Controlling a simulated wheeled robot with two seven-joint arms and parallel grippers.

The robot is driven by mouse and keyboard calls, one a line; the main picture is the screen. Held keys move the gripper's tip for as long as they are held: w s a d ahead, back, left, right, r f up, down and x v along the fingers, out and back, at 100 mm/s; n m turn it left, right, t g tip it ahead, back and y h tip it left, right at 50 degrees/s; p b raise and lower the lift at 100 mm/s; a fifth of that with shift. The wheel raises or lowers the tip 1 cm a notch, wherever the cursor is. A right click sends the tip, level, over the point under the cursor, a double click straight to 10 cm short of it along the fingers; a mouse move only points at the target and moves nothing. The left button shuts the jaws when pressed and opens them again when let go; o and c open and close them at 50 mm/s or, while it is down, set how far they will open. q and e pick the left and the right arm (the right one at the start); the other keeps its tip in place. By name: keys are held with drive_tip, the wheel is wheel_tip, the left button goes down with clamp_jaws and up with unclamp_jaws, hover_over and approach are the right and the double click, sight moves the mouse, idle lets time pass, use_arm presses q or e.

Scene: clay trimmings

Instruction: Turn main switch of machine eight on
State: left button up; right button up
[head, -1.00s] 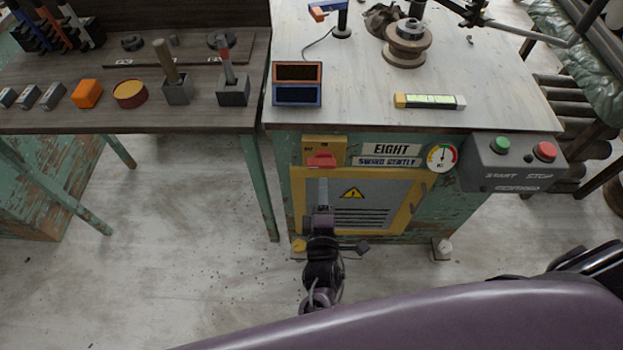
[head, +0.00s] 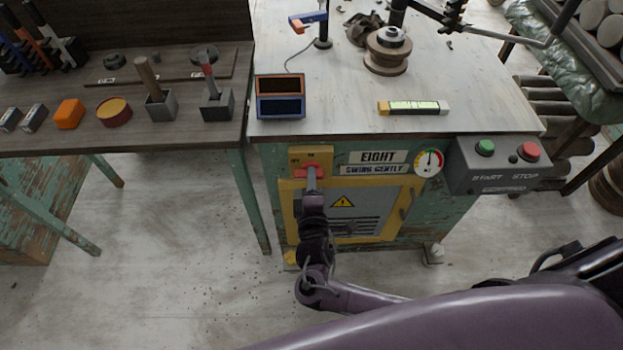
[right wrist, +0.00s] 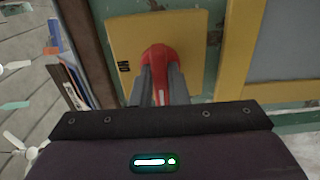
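The main switch is a red handle (head: 307,171) on a yellow plate (head: 325,154) with OFF and ON labels, at the upper left of machine eight's front. In the right wrist view the red handle (right wrist: 160,60) stands between my two grey fingers, which lie close along its sides, with red filling the gap. My right gripper (head: 312,178) appears shut on it and hides part of it in the head view. Which label the handle points at is hard to tell. The EIGHT sign (head: 378,157) is right of the plate. My left gripper is not in view.
A yellow-framed panel (head: 293,215) lies below the switch. A gauge (head: 429,163) and a grey control box (head: 478,178) with green and red buttons are to the right. A dark workbench (head: 215,135) with tools stands at the left.

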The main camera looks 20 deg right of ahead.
clamp_jaws()
drive_tip(key=shift+m, duration=0.4)
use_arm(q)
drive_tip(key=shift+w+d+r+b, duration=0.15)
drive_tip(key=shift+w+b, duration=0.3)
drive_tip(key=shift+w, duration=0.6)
use_arm(e)
drive_tip(key=m, duration=1.7)
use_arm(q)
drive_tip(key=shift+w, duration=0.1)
